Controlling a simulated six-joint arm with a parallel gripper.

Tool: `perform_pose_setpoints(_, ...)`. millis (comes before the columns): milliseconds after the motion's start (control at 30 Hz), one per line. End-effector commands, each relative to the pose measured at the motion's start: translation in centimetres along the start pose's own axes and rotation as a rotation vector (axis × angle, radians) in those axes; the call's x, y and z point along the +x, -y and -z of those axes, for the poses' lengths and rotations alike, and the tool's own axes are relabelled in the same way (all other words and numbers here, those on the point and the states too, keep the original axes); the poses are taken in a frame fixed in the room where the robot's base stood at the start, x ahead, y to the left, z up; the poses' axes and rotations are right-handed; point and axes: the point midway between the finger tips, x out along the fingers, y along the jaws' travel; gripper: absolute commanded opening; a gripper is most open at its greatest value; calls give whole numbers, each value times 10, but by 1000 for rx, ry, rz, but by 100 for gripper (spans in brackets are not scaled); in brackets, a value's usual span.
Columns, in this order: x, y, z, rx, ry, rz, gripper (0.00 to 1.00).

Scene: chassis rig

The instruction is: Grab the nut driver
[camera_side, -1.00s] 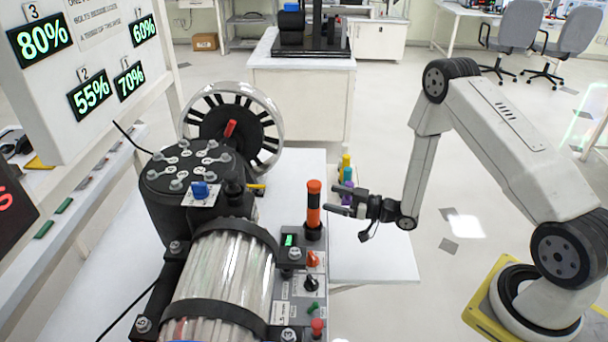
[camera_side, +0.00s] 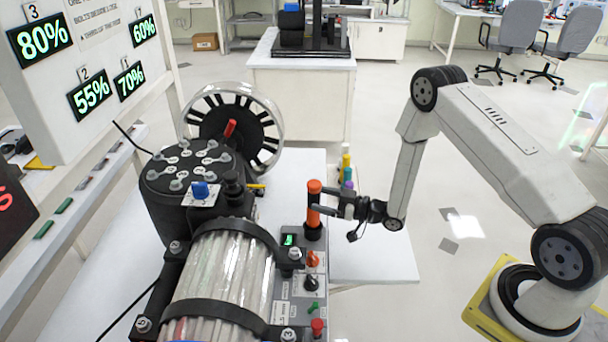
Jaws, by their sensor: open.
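The orange-and-black upright tool, which looks like the nut driver (camera_side: 314,217), stands in a black socket on the grey panel at the right of the chassis. My gripper (camera_side: 319,200) is level with its upper part, coming in from the right. The fingers are open, one farther back and one nearer the camera, with their tips at the orange handle. I cannot tell whether either finger touches it. The tool stands upright.
Several coloured handles (camera_side: 347,165) stand just behind my gripper. The chassis (camera_side: 225,275) with its clear ribbed cylinder fills the lower left. Switches and knobs (camera_side: 312,260) sit in front of the tool. The white table (camera_side: 375,262) is bare at right.

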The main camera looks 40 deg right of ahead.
Motion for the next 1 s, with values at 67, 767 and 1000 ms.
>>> perform_pose_setpoints(67, 6, 0, 0, -1, -1, 2, 89)
perform_pose_setpoints(767, 49, 0, -1, 0, 1, 0, 89)
perform_pose_setpoints(1000, 48, 0, 0, 0, 1, 0, 89)
